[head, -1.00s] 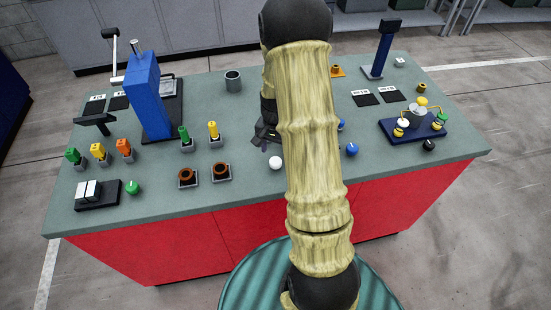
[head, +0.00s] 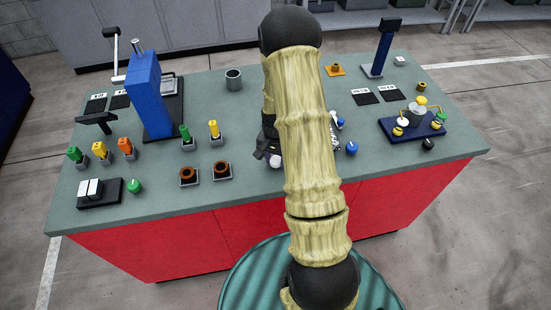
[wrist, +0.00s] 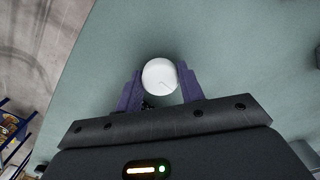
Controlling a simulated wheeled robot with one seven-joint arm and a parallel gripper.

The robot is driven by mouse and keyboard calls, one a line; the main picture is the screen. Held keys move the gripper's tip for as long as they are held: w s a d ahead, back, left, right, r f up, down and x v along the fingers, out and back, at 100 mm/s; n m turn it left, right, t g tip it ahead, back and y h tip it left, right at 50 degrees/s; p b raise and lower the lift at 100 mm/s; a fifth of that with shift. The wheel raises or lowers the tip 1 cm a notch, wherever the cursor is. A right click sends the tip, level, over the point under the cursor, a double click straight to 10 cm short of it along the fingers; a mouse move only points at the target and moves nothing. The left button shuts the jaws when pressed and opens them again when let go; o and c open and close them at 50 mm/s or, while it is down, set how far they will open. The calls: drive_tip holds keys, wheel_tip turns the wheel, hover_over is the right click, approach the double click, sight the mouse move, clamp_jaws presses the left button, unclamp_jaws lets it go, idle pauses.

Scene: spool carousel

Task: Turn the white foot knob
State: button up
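The white foot knob (head: 275,161) is near the front edge of the green-grey bench top. In the head view my arm hides part of the area around it. In the wrist view the knob (wrist: 160,76) is round and white, with a thin line on its face. My gripper (wrist: 159,80) has its two purple fingers apart, one on each side of the knob. Any gap to the knob is very narrow, and I cannot tell whether the fingers touch it. In the head view my gripper (head: 268,152) is low, right beside the knob.
A blue knob (head: 351,149) is to the right of my arm. Two brown-topped sockets (head: 205,173) and a green knob (head: 134,186) are to the left. A blue post (head: 150,95) stands at the back left. The bench top around the white knob is mostly clear.

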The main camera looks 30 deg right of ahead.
drive_tip(key=shift+n, duration=0.3)
drive_tip(key=n+b, duration=0.1)
drive_tip(key=n, duration=0.4)
drive_tip(key=shift+n, duration=0.4)
drive_tip(key=n, duration=0.6)
drive_tip(key=shift+w+r, duration=0.1)
idle(0.3)
drive_tip(key=o, duration=1)
